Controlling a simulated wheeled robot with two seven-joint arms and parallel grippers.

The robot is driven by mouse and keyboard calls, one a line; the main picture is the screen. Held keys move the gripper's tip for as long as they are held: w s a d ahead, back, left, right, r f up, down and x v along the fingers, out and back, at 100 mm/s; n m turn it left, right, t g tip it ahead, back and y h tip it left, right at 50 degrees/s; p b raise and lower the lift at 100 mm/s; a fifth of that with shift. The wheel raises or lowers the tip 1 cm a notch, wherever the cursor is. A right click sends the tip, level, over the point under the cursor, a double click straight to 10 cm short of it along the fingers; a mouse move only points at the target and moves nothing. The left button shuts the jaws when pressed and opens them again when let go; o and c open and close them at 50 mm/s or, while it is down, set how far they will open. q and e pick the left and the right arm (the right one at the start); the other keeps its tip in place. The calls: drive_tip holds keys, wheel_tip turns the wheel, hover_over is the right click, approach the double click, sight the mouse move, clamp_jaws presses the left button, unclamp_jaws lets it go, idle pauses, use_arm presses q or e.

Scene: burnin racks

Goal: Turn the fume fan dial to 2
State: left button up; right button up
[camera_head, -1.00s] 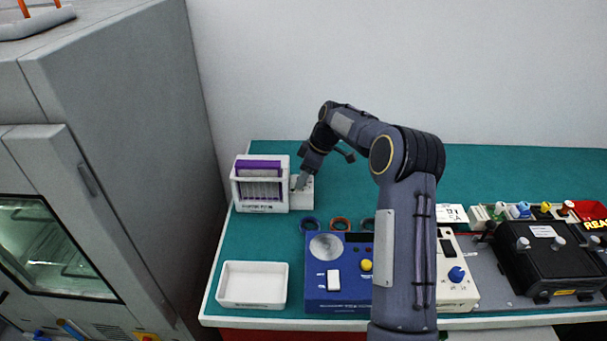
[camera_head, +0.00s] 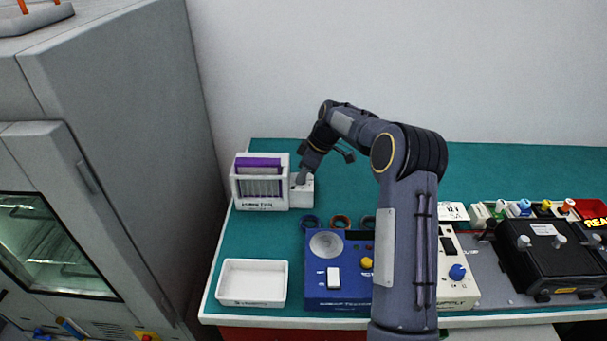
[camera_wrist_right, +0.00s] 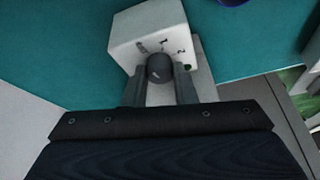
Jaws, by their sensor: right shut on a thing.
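The fume fan dial (camera_wrist_right: 159,68) is a dark round knob on a small white box (camera_wrist_right: 140,25) with markings, among them 1 and 2, above the knob. A pale mark shows on the knob; which number it points to I cannot tell. The white box also shows in the head view (camera_head: 302,194), beside the purple-topped rack. My right gripper (camera_wrist_right: 159,80) is shut on the dial, one finger on each side. In the head view the right gripper (camera_head: 301,178) reaches down to the box, and the knob is mostly hidden. My left gripper is not in view.
A white rack with purple-edged boards (camera_head: 260,200) stands just left of the box. A white tray (camera_head: 252,301), a blue panel (camera_head: 318,292) and a black device (camera_head: 550,262) lie on the green bench. A grey cabinet (camera_head: 130,130) stands at left.

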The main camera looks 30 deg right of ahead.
drive_tip(key=m+t+h+b, duration=0.1)
drive_tip(key=m+b, duration=0.1)
drive_tip(key=m, duration=0.1)
drive_tip(key=shift+a+m, duration=0.1)
drive_tip(key=shift+m, duration=0.3)
drive_tip(key=m+h, duration=0.1)
drive_tip(key=m, duration=0.2)
drive_tip(key=shift+s+a+m+t+h+b, duration=0.1)
drive_tip(key=shift+a+m+t+h+b, duration=0.05)
drive_tip(key=shift+m+t+h+b, duration=0.2)
drive_tip(key=m+h, duration=0.1)
drive_tip(key=m, duration=0.2)
drive_tip(key=shift+a+r+m, duration=0.1)
drive_tip(key=shift+m, duration=0.15)
drive_tip(key=shift+m+h, duration=0.85)
drive_tip(key=shift+m, duration=0.85)
drive_tip(key=o, duration=1)
